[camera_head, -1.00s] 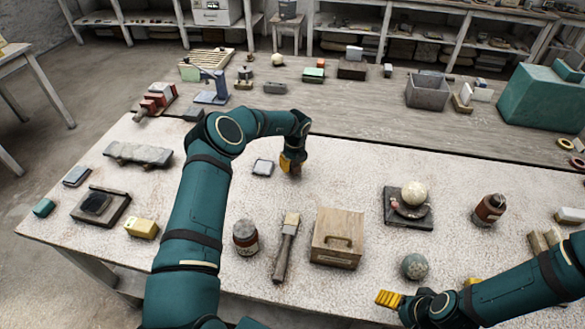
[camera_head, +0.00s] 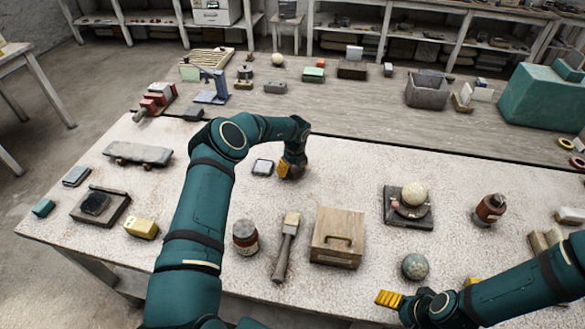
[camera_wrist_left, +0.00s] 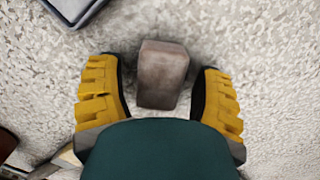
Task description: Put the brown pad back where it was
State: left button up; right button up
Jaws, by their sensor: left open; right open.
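The brown pad (camera_wrist_left: 163,75) is a small greyish-brown block on the speckled white tabletop. In the left wrist view it sits between the two yellow fingers of my open left gripper, with a gap on each side. In the head view my left gripper (camera_head: 290,172) is low over the middle of the white table and hides the pad. My right gripper (camera_head: 390,299) is open and empty at the table's front edge.
A small grey-framed square (camera_head: 263,167) lies just left of my left gripper. A turntable with a pale sphere (camera_head: 414,194) is to the right.

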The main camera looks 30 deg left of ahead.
aim_at(295, 169)
pick_arm(q)
notch_tip(295, 169, up, 12)
jog(key=d, duration=0.1)
jog(key=shift+s+d, duration=0.15)
jog(key=shift+s, duration=0.25)
dwell(0.4)
